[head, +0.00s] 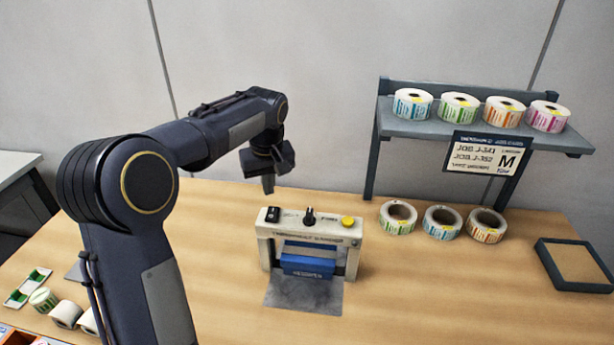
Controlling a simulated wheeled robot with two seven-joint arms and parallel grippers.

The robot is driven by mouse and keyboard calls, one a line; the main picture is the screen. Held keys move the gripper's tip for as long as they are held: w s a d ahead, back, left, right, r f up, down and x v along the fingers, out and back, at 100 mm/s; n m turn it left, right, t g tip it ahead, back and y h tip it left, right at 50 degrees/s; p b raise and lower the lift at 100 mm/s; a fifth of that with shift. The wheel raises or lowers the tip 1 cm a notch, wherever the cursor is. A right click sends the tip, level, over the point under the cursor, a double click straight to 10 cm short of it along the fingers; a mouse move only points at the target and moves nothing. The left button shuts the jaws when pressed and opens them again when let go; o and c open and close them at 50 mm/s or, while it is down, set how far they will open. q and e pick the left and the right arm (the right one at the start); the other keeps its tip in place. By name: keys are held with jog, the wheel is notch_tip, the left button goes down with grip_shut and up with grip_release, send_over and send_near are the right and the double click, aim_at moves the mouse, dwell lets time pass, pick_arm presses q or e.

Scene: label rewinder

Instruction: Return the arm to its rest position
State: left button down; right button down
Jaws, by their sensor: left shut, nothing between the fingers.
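My left arm comes in from the lower left of the head view, bends at a large round joint and reaches across to the right. My left gripper (268,184) hangs at its end, pointing down, with its fingers shut and nothing seen between them. It is in the air above and just left of the label rewinder (312,237), apart from it. The rewinder is a cream frame with a black switch, a black knob, a yellow button and a blue part in its opening. My right gripper is not in view.
A grey shelf (440,127) with several label rolls stands at the back right, a job sign (486,155) on its front. Three rolls (442,222) stand below it. A dark-rimmed tray (575,288) is at the far right. More rolls (66,314) lie at left. The front right table is clear.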

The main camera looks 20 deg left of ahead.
pick_arm(q)
jog(key=s+d+r+m+t+h+b, duration=0.1)
jog(key=s+d+m+t+h, duration=0.25)
jog(key=s, duration=1.35)
jog(key=s+d+f+m, duration=0.1)
jog(key=s+d+f, duration=0.2)
jog(key=s, duration=0.3)
jog(key=s+d+f+m+h, duration=0.1)
jog(key=s+d+f+m, duration=0.1)
jog(key=s+d, duration=0.3)
jog(key=shift+s+f+t, duration=0.45)
jog(key=shift+m+h, duration=0.25)
